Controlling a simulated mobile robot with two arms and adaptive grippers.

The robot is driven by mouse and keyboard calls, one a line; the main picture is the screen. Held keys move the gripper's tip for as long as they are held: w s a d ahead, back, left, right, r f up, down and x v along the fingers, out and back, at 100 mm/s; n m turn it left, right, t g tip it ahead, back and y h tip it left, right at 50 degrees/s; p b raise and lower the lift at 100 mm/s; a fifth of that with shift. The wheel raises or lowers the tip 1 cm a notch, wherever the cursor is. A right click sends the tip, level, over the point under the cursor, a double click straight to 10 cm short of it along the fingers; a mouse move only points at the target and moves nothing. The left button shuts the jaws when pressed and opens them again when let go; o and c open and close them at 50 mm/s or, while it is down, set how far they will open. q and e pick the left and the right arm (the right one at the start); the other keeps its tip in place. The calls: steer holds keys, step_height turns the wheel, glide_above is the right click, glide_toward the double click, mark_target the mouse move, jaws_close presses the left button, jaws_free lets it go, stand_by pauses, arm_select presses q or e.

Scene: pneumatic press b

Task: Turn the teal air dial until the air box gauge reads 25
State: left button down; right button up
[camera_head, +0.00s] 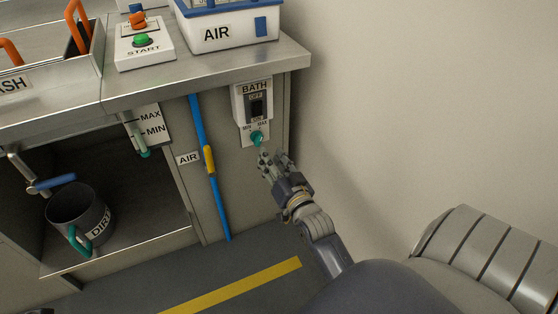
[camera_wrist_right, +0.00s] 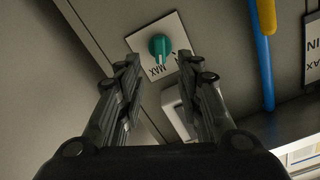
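A teal dial (camera_head: 257,138) with a pointed knob sits on a small white MIN/MAX plate on the cabinet front, just under the BATH switch box. It also shows in the right wrist view (camera_wrist_right: 160,47), above the gap between my fingertips. My right gripper (camera_head: 272,158) is just below and to the right of the dial. Its two fingers (camera_wrist_right: 158,62) are spread apart with nothing between them, and they look short of the dial. The white AIR box (camera_head: 225,36) stands on the counter, cut off at the top; no gauge reading is visible. My left gripper is not in view.
A blue hose (camera_head: 196,125) with a yellow sleeve (camera_head: 209,159) runs down left of the dial. The BATH switch box (camera_head: 255,100) sits close above it. A START button box (camera_head: 143,45) stands on the counter. A dark mug (camera_head: 72,205) is in the open bay. Plain wall lies right.

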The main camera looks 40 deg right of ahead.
steer(key=v, duration=0.4)
steer(key=shift+s+a, duration=0.1)
steer(key=shift+s, duration=0.3)
